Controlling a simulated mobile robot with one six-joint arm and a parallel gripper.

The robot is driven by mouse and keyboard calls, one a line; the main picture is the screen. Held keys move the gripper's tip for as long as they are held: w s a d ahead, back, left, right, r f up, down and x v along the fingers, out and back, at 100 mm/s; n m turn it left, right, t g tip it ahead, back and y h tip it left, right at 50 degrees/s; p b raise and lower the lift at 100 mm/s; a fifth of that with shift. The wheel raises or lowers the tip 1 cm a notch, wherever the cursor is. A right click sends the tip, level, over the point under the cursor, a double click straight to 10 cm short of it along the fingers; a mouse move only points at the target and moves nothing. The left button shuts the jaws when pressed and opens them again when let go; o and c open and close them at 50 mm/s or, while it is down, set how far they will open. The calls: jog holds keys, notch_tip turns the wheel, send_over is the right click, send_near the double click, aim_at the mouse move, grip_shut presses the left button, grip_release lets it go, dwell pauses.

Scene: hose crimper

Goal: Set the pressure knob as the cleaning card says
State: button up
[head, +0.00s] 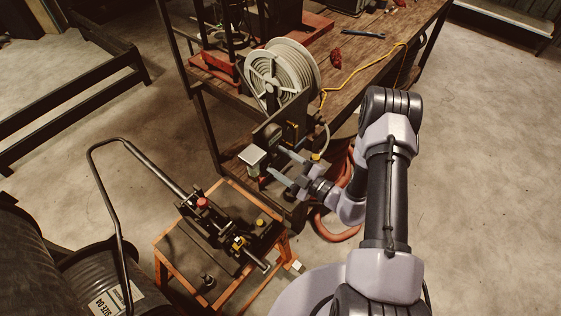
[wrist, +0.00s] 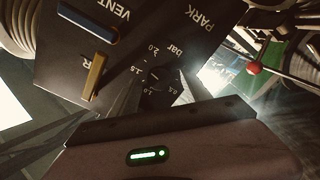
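The pressure knob (wrist: 157,92) is a dark round dial on a black panel (wrist: 60,55) in the wrist view. Its scale reads "bar" with marks 0.5, 1.0, 1.5 and 2.0, seen upside down. A pale tick shows near the 1.5 side, but I cannot be sure of the exact setting. My gripper (head: 284,167) is open in the head view, its two pale fingers apart and pointing at the panel under the hose reel. I can read no cleaning card in either view.
A blue lever (wrist: 88,20) by "VENT" and a tan lever (wrist: 95,77) share the panel. An orange-framed stand (head: 160,262) with a long-handled tool is at lower left. Open floor lies right.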

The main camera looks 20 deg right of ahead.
jog(key=v, duration=1.7)
jog(key=shift+s+d, duration=0.15)
jog(key=shift+r, duration=0.1)
